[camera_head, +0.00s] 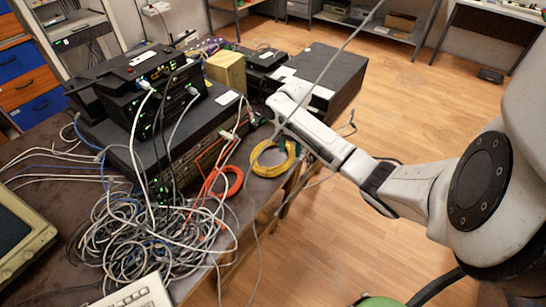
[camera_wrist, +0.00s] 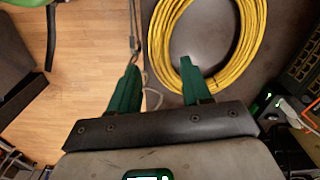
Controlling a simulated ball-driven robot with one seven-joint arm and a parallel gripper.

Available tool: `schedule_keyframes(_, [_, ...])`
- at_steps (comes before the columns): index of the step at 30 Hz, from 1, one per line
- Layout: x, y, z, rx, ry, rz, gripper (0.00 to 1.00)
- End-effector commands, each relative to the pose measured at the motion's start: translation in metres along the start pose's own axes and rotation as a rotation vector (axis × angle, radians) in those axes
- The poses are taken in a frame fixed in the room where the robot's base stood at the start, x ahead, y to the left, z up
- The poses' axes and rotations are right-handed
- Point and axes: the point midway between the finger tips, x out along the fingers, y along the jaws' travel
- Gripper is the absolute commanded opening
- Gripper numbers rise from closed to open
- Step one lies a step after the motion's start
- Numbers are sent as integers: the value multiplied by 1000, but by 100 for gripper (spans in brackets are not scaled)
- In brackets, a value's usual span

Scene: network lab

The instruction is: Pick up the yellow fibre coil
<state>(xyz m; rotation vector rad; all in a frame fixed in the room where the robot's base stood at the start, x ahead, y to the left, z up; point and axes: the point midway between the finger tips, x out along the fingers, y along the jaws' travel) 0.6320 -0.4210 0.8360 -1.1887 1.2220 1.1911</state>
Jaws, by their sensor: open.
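The yellow fibre coil (camera_head: 270,172) lies flat near the right edge of the dark table in the head view. In the wrist view the coil (camera_wrist: 257,22) fills the upper middle, its top cut off. My gripper (camera_wrist: 159,65) has two green fingers, set apart with nothing held between them. The left finger shows outside the coil, over the floor beyond the table edge. The right finger overlaps the coil's lower side, with its tip inside the loop in the picture. The coil's left strand shows between the fingertips; I cannot tell the height gap.
An orange cable coil (camera_head: 222,183) lies left of the yellow one, beside a grey cable tangle (camera_head: 150,235). Stacked black network units (camera_head: 150,85) and a yellowish box (camera_head: 226,70) stand behind. A thin grey cable crosses my arm. Open wooden floor (camera_head: 400,110) lies to the right.

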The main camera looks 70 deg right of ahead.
Motion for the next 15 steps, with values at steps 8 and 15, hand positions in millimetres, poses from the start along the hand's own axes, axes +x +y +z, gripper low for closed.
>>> schedule_keyframes(8, [29,1,-2,-1,2,3,48])
schedule_keyframes(15, [52,0,-1,-1,1,0,48])
